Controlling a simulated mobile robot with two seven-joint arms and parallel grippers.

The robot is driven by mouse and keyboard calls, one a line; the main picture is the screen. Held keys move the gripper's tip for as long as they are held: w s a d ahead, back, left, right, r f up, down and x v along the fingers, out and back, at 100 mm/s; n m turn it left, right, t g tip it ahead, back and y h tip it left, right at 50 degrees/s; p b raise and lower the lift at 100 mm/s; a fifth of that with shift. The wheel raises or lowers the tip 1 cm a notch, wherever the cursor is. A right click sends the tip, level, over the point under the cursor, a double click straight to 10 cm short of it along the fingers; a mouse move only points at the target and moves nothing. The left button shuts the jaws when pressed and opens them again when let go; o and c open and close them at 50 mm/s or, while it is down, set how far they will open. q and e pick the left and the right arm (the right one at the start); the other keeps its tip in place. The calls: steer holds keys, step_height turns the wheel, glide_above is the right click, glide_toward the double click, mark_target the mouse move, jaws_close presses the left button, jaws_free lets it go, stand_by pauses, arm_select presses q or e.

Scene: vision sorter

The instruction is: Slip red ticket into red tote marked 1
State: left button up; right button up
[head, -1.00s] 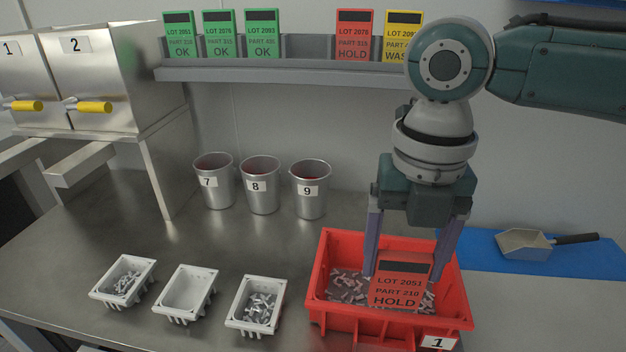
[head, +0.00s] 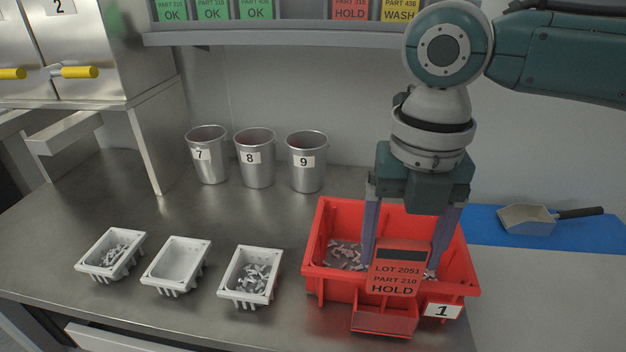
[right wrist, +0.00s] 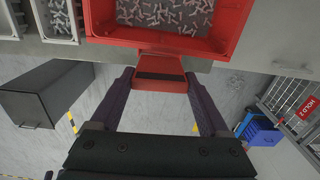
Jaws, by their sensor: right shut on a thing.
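The red ticket (head: 396,282), reading LOT 2051, PART 210, HOLD, is upright between the fingers of my right gripper (head: 404,262), which is shut on it. The red tote (head: 314,262) with the label 1 (head: 442,311) stands on the bench and holds small grey parts. The ticket overlaps the tote's front wall in the head view, just above a red front pocket (head: 385,322). Whether its lower edge touches the pocket I cannot tell. In the right wrist view the ticket (right wrist: 160,70) is beside the tote's wall (right wrist: 160,45). My left gripper is not in view.
Small white bins (head: 176,262) stand left of the tote. Metal cups 7, 8 and 9 (head: 254,160) stand behind. A scoop (head: 527,218) lies on a blue mat (head: 590,232) at right. A shelf (head: 290,38) with other tickets runs along the back.

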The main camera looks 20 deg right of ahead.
mark_target(391, 293)
steer(key=shift+f+b, duration=0.85)
steer(key=shift+f, duration=0.1)
steer(key=shift+f+b, duration=0.35)
steer(key=shift+f, duration=0.55)
steer(key=shift+s+a+g, duration=0.1)
steer(key=shift+g, duration=0.2)
steer(key=shift+f+p, duration=0.15)
steer(key=shift+p, duration=0.2)
steer(key=shift+f, duration=0.55)
stand_by(0.6)
steer(key=shift+f+b, duration=0.15)
steer(key=shift+b, duration=0.2)
stand_by(0.3)
